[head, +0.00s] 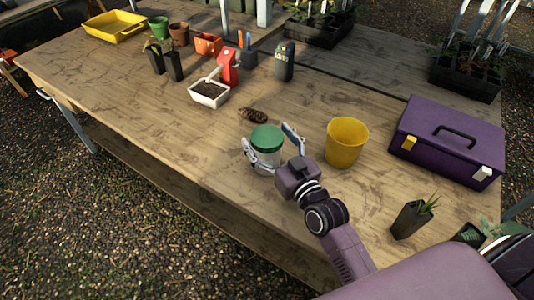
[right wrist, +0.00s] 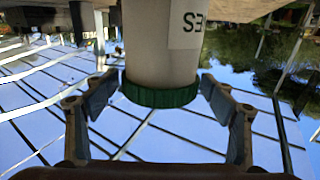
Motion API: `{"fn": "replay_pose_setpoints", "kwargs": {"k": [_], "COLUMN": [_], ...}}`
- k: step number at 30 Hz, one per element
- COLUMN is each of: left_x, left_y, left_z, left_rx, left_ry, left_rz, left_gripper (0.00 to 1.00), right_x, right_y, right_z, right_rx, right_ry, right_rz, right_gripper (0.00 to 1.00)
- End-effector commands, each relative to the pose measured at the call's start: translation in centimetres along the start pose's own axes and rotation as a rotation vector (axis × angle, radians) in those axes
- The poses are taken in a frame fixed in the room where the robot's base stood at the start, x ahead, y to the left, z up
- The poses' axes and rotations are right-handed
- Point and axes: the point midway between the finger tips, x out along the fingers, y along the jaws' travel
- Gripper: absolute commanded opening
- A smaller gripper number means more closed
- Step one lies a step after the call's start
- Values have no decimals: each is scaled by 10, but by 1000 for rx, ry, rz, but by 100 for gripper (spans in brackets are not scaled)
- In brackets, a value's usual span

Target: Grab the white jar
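The white jar (head: 265,158) with a green lid (head: 267,138) stands upright on the wooden table near its front edge. My right gripper (head: 270,143) is open, with one finger on each side of the jar. In the right wrist view the jar (right wrist: 160,45) appears upside down between the fingers, its label partly visible. Narrow gaps show between the finger pads and the jar there, so the gripper (right wrist: 160,92) is around it but not closed on it. Part of the jar's lower body is hidden by the fingers in the head view. My left gripper is not in view.
A yellow pot (head: 346,143) stands close to the right of my gripper. A brown pine cone-like object (head: 254,116) lies behind the jar. A purple toolbox (head: 447,142) and a potted plant (head: 412,218) are further right. The table left of the jar (head: 150,110) is clear.

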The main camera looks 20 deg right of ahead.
Motion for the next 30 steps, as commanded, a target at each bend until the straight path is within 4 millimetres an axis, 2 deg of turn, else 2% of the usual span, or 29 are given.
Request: {"fn": "replay_pose_setpoints", "kwargs": {"k": [1, 12, 15, 23, 26, 30], "left_x": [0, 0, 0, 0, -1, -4], "left_y": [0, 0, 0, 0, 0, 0], "left_z": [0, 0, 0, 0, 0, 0], "left_rx": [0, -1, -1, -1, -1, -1], "left_ry": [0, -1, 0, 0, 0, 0], "left_rz": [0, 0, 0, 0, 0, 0], "left_gripper": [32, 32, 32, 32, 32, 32], "right_x": [0, 0, 0, 0, 0, 0], "right_y": [0, 0, 0, 0, 0, 0], "right_z": [0, 0, -1, -3, -9, -27], "right_rx": [0, 0, 0, 0, 0, 1], "right_ry": [0, 0, 2, 3, 3, 7], "right_rz": [0, 0, 0, 0, 0, 1], "right_gripper": [69, 28, 19, 19, 19, 19]}}
